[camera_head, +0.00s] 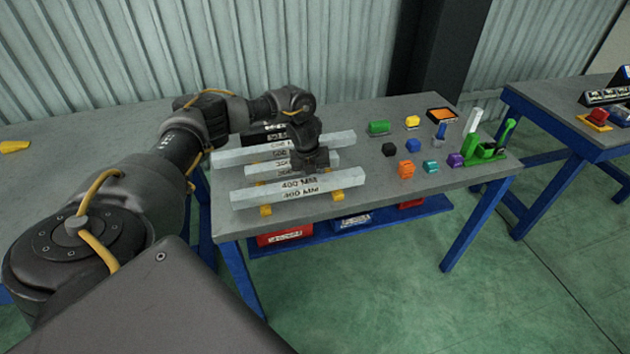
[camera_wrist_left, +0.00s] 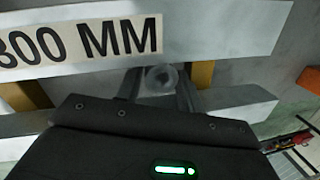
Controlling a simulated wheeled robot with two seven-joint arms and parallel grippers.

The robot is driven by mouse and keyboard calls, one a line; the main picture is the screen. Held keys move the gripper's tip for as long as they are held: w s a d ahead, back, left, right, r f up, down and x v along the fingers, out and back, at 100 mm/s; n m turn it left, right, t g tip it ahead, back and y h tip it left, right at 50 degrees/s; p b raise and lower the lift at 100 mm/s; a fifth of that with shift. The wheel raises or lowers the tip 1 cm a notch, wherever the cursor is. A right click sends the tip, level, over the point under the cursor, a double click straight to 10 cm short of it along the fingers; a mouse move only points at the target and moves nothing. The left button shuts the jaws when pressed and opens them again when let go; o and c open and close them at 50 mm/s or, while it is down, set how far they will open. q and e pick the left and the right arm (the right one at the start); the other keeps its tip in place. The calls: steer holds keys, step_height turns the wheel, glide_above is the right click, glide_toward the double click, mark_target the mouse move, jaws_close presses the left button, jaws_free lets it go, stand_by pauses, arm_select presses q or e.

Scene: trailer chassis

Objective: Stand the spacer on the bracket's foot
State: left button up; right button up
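My left gripper (camera_head: 312,160) is low over the bars, pointing down. In the left wrist view, a grey round piece (camera_wrist_left: 160,78) fills the gap between its two dark fingers, seen end-on; it looks like the spacer. In the head view this piece is hidden by the gripper. A long pale bar marked 400 MM (camera_head: 300,187) lies in front of the gripper; a shorter pale bar (camera_head: 262,171) lies beneath or beside it. A third bar (camera_head: 235,155) lies behind. I cannot pick out the bracket or its foot with certainty. My right gripper is out of view.
The bars rest on yellow blocks (camera_head: 337,195) on the grey table (camera_head: 385,205). Bins (camera_head: 284,236) sit on the shelf below. Another table stands far right.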

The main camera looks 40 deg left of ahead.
arm_select(q)
jaws_close()
